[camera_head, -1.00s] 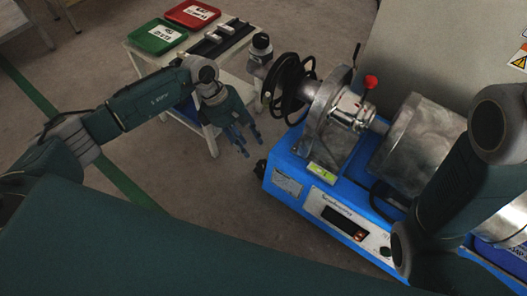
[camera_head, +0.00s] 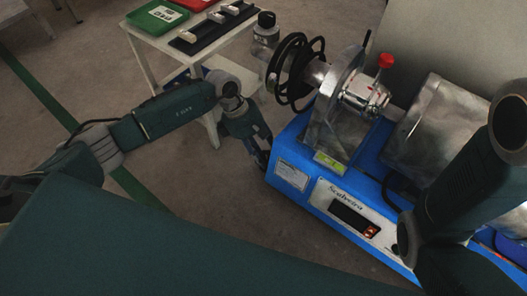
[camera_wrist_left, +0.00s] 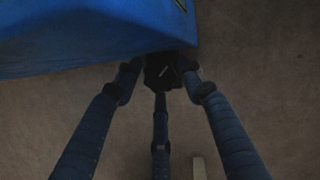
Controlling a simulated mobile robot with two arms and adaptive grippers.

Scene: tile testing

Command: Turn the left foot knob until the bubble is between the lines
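The blue machine (camera_head: 345,205) stands right of centre in the head view. A yellow-green level vial (camera_head: 329,163) sits on its top edge; its bubble and lines are too small to read. The black left foot knob (camera_wrist_left: 163,71) shows in the left wrist view below the blue body, with a light mark on it. My left gripper (camera_head: 260,158) is at the machine's left corner and mostly hides the knob in the head view. In the wrist view its fingers (camera_wrist_left: 163,85) are spread around the knob, with small gaps seeming to show at the sides. My right gripper is out of view.
A white side table (camera_head: 145,50) holds a green tray (camera_head: 150,17), a red tray (camera_head: 193,3) and a dark rack (camera_head: 208,32). My right arm crosses the machine's right side.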

